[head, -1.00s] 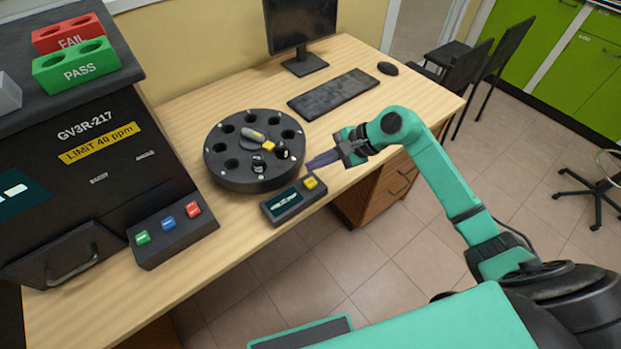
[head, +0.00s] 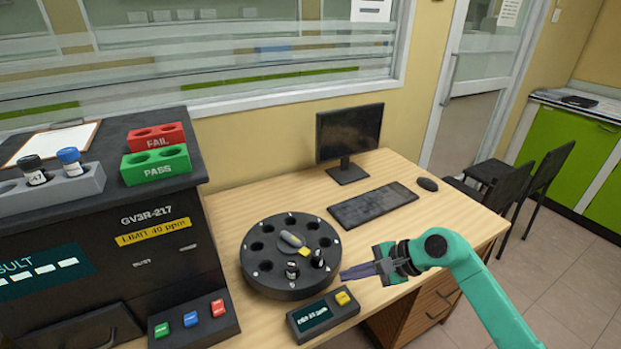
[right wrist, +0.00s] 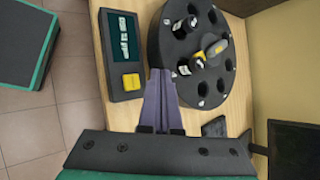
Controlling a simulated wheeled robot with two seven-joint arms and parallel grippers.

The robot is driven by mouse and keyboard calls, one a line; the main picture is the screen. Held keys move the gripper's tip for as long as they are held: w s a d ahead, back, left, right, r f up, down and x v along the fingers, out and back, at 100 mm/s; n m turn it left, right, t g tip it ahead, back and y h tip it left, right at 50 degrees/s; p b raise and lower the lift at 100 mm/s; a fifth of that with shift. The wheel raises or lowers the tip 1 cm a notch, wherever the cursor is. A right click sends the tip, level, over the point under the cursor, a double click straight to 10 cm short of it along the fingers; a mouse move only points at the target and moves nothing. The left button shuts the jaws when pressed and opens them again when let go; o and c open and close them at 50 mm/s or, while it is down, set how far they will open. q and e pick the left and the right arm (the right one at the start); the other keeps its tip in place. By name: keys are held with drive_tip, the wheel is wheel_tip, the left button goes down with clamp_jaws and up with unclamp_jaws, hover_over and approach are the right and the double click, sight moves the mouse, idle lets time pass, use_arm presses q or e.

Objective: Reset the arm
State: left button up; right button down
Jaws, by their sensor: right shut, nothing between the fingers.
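My right gripper (head: 358,271) is shut and empty. It hangs over the desk just right of the round black carousel (head: 292,291), its purple-grey fingers pointing left. In the right wrist view the shut fingers (right wrist: 160,100) lie between the carousel (right wrist: 222,88) and a small display box with a yellow button (right wrist: 131,81). The carousel holds two dark-capped vials, one (head: 291,270) near the front and one (head: 317,258) at the right. My left gripper is not in view.
The black analyser (head: 150,263) stands at left with FAIL (head: 158,136) and PASS (head: 157,165) racks on top. A grey rack (head: 87,183) there holds two vials. The display box (head: 323,315) sits in front of the carousel. A keyboard (head: 373,204) and monitor (head: 349,140) stand behind.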

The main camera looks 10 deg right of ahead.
drive_tip(key=w+a+r+m+t+y, duration=0.2)
drive_tip(key=a+r+m+t+y, duration=0.3)
drive_tip(key=r+m+t, duration=0.5)
drive_tip(key=w+d+r+m+t+h, duration=0.2)
drive_tip(key=d+r+m+t+h, duration=0.5)
drive_tip(key=m, duration=0.9)
drive_tip(key=s+d+f+m+g+h, duration=0.1)
drive_tip(key=d+f+m+g+h, duration=0.25)
drive_tip(key=d+m, duration=0.4)
drive_tip(key=s+d+f+m+g+h, duration=0.15)
drive_tip(key=d+f+m+h, duration=0.3)
drive_tip(key=m, duration=0.55)
drive_tip(key=s+a+f+m+g+y, duration=0.1)
drive_tip(key=s+a+f+m+g, duration=0.1)
drive_tip(key=s+f+m+g, duration=0.6)
drive_tip(key=s+a+f+m+g+y, duration=0.1)
drive_tip(key=s+a+f+m+g, duration=0.3)
drive_tip(key=s+f, duration=0.8)
wheel_tip(320, 180, down, 23)
drive_tip(key=s+d+g, duration=0.1)
drive_tip(key=d+g, duration=0.1)
drive_tip(key=s+d+f+g, duration=0.1)
drive_tip(key=s+d+f, duration=0.1)
drive_tip(key=s+f, duration=1.2)
drive_tip(key=s, duration=0.2)
drive_tip(key=shift+s+d, duration=0.3)
drive_tip(key=shift+s, duration=0.05)
